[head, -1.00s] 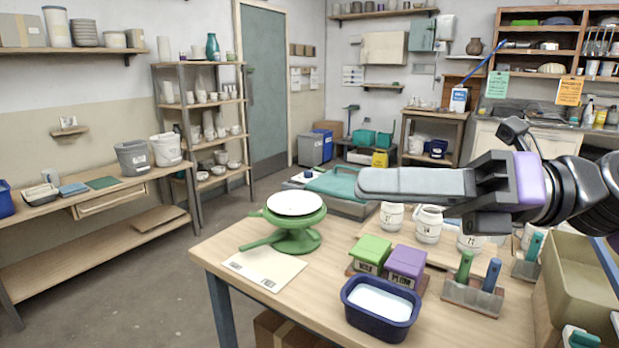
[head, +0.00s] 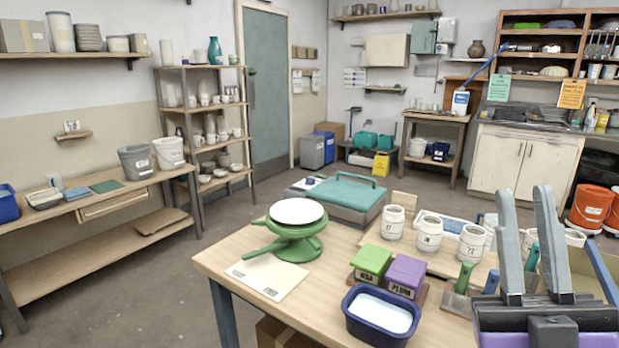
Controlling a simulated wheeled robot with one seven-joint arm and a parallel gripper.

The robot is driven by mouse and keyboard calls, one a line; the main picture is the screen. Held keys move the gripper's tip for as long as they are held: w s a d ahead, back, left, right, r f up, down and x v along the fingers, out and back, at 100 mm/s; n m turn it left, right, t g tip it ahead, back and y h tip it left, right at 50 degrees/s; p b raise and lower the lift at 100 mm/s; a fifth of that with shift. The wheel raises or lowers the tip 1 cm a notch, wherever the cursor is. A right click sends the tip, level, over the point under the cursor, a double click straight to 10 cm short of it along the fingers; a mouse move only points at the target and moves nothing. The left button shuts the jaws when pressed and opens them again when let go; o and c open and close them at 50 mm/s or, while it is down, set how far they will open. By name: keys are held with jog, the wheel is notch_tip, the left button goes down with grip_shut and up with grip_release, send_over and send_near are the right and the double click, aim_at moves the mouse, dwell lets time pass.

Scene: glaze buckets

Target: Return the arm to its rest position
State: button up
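My gripper (head: 528,240) is at the lower right of the head view, with its two long grey fingers pointing up. The fingers stand apart with a clear gap and nothing between them. Its purple-and-black body is low at the picture's right edge, in front of the table's right part. It hides part of the tool holders and the tan bin there. The rest of my arm is out of view.
The wooden table (head: 232,265) holds a green turntable (head: 291,245), a blue basin (head: 381,312), a green block (head: 371,262), a purple block (head: 406,275) and several white jars (head: 429,233). Orange buckets (head: 590,206) stand on the floor at right. The floor at left is clear.

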jog(key=s+d+f+m+g+h+p, duration=0.1)
jog(key=s+f+m+g+h, duration=0.4)
jog(key=f, duration=0.5)
jog(key=s+d+f+m+g+h+p, duration=0.1)
jog(key=s+f+m+g+h, duration=0.2)
jog(key=f+m+h, duration=0.5)
jog(key=s+a+f+n+g+y+p, duration=0.1)
jog(key=s+f+n+g+y, duration=0.1)
jog(key=s+f, duration=0.5)
jog(key=s+a+f+n+g+y+p, duration=0.1)
jog(key=s+f+n+g+y, duration=0.1)
jog(key=s+f+g+y, duration=0.3)
jog(key=s+f, duration=0.3)
jog(key=s, duration=0.4)
jog(key=shift+s+a+n+y, duration=0.3)
jog(key=shift+a+n, duration=0.05)
jog(key=shift+n, duration=0.05)
